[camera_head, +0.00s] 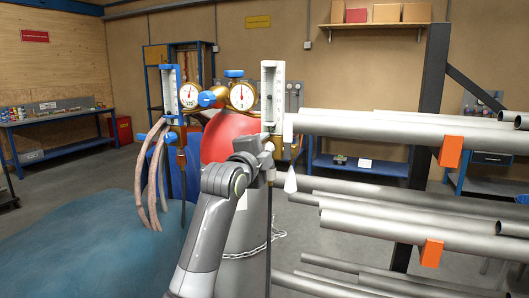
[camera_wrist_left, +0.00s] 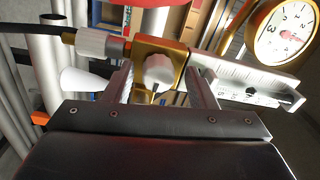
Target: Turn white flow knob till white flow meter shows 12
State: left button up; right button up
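The white flow meter (camera_head: 273,92) is an upright white tube on the right end of the brass regulator. It also shows in the left wrist view (camera_wrist_left: 245,80), lying sideways in the picture, with a dark marker; its reading is too small to tell. The white flow knob (camera_wrist_left: 157,70) sits on the brass block below the meter. My left gripper (camera_wrist_left: 161,88) is open, with one finger on each side of the knob and visible gaps between. In the head view my left gripper (camera_head: 262,152) is just under the meter and hides the knob. My right gripper is not in view.
A blue flow meter (camera_head: 170,90) with hoses stands left of two round gauges (camera_head: 242,96). A red-topped cylinder (camera_head: 225,135) stands behind my arm. Metal pipes (camera_head: 385,130) on a rack fill the right side close to the gripper. A white hose fitting (camera_wrist_left: 98,45) is beside the knob.

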pick_arm(q)
jog(key=shift+s, duration=0.1)
jog(key=b+v, duration=0.5)
jog(key=v, duration=1.2)
jog(key=shift+s, duration=0.15)
